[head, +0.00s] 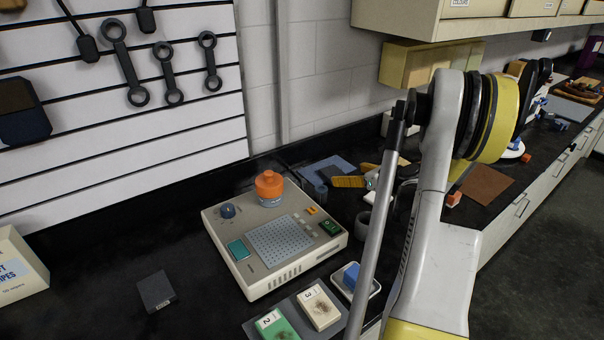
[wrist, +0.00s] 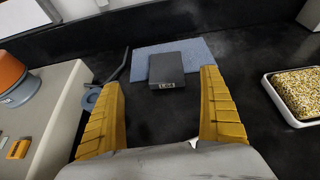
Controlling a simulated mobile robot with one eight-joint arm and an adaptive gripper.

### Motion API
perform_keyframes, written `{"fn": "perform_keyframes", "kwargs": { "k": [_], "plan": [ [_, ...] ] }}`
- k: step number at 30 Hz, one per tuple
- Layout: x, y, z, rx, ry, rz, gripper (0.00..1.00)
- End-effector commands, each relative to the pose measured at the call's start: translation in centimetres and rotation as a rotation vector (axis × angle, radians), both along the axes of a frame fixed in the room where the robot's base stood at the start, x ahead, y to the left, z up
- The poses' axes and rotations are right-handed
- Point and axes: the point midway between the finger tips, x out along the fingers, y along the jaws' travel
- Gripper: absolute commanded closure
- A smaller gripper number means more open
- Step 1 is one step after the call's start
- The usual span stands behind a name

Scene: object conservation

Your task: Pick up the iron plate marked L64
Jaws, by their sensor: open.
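A dark, flat rectangular plate (wrist: 172,66) lies on a blue-grey cloth (wrist: 207,53) in the wrist view. A small pale label is on its front edge, too small to read surely. In the head view this plate (head: 329,175) is partly seen beside the yellow fingers. My gripper (wrist: 161,78) is open and empty, its yellow fingers pointing toward the plate, one to each side of its line. The fingertips look short of the plate and not touching it. Another dark square plate (head: 156,290) lies on the bench at the left in the head view, its small mark unreadable.
A beige device (head: 285,275) with an orange-topped jar (head: 269,186) stands left of my gripper. A white tray of yellowish grains (wrist: 267,80) is at the right in the wrist view. A sponge dish (head: 374,290) and cards (head: 318,306) lie in front.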

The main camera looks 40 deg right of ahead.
Motion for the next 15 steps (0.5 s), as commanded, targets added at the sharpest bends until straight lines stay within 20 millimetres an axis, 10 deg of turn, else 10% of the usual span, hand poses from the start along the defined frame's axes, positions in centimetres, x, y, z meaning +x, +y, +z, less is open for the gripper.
{"fn": "perform_keyframes", "kwargs": {
  "k": [15],
  "plan": [
    [5.2, -0.9, -3.0, 0.010, -0.004, -0.006, 0.09]
  ]
}}
